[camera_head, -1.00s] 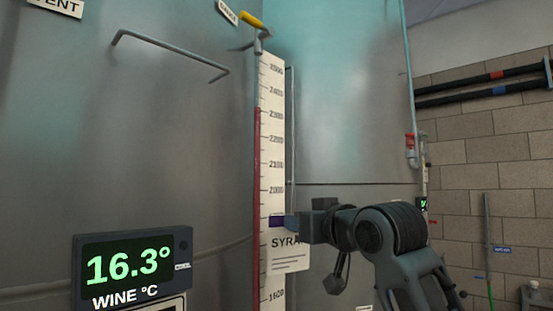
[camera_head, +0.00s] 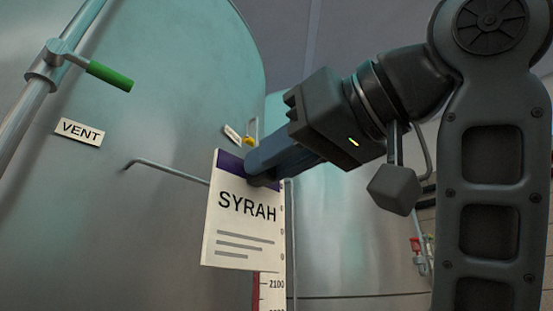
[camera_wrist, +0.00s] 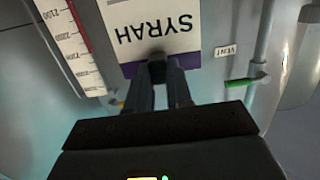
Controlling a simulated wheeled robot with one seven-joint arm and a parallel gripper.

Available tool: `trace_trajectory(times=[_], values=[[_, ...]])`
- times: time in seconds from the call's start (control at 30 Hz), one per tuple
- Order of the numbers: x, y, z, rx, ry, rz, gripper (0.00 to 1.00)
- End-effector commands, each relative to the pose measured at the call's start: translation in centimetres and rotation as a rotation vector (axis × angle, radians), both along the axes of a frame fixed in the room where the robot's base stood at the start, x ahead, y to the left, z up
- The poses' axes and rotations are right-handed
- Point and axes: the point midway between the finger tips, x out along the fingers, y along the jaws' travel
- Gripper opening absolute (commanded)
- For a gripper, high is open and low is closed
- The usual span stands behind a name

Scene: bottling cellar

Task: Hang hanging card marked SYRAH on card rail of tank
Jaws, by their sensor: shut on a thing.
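The hanging card marked SYRAH (camera_head: 240,215) is cream with a purple top band. My gripper (camera_head: 255,168) is shut on its purple top edge and holds it upright, slightly tilted, in front of the tank (camera_head: 165,120). The card rail (camera_head: 165,168) is a thin grey bar on the tank wall. Its left end shows, and its right part is hidden behind the card. In the wrist view the card (camera_wrist: 152,30) appears upside down between my fingertips (camera_wrist: 158,65). I cannot tell how far the card is from the rail.
A VENT sign (camera_head: 79,132) is on the tank left of the rail. A pipe with a green-handled valve (camera_head: 110,76) runs at upper left. The level gauge (camera_head: 270,285) stands below and behind the card. A yellow-handled valve (camera_head: 249,141) is behind my gripper.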

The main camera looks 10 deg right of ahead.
Motion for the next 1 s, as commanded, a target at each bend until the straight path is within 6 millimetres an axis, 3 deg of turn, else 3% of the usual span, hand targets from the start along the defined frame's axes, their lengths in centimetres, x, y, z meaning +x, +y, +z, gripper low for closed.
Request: trace_trajectory(times=[1.0], values=[[5.9,4.0,-0.1,0.000,0.002,0.001,0.00]])
